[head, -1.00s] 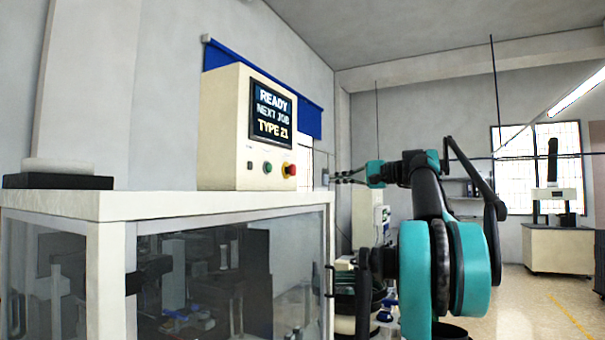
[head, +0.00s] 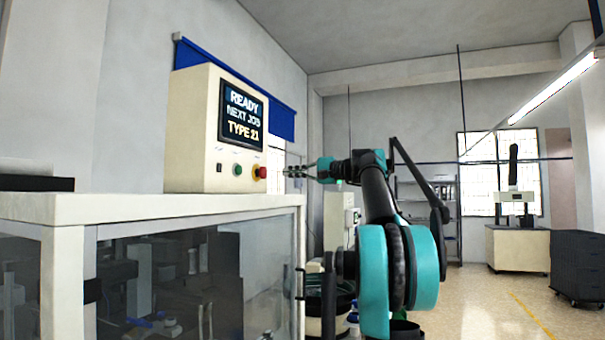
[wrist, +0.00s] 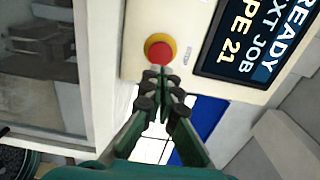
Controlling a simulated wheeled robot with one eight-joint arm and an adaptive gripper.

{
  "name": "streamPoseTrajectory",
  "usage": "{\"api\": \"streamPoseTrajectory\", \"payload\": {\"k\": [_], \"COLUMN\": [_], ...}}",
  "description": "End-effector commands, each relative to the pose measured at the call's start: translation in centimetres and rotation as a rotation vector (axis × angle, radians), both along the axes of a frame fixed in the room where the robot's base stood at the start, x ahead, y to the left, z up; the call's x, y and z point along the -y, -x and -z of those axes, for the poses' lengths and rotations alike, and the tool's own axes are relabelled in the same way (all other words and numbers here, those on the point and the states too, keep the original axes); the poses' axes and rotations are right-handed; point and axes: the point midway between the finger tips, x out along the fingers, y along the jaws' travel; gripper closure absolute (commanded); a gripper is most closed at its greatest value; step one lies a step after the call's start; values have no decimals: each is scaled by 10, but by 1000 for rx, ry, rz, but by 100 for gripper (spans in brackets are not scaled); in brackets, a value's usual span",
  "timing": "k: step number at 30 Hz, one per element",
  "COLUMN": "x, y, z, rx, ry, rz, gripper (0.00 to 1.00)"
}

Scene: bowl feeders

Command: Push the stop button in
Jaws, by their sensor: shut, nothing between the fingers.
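The stop button is a red mushroom cap on a yellow base (head: 260,173), low on the right side of a cream control box (head: 195,130). It also shows in the wrist view (wrist: 160,51), just beyond my fingertips. My gripper (head: 287,172) is shut and empty, pointing left at about the button's height. In the wrist view my gripper (wrist: 161,72) has its fingertips overlapping the lower edge of the button. I cannot tell whether they touch it. The box's screen (head: 242,114) reads "READY NEXT JOB TYPE 21".
A green button (head: 237,170) and a dark switch sit left of the stop button. The box stands on a white-topped cabinet (head: 130,207) with glazed sides. A dark cart (head: 578,265) and a bench (head: 517,250) stand far right. The floor between is open.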

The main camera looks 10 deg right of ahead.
Motion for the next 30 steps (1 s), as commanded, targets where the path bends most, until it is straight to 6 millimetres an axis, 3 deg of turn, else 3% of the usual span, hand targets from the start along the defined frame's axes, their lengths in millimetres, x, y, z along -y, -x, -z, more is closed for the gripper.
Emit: {"api": "streamPoseTrajectory", "payload": {"k": [3,10,30], "x": [-21,-47,-66], "y": [-14,-33,-47], "z": [0,0,0], "rx": [0,0,0], "ry": [0,0,0], "rz": [-4,-2,-3], "gripper": [100,100,100]}}
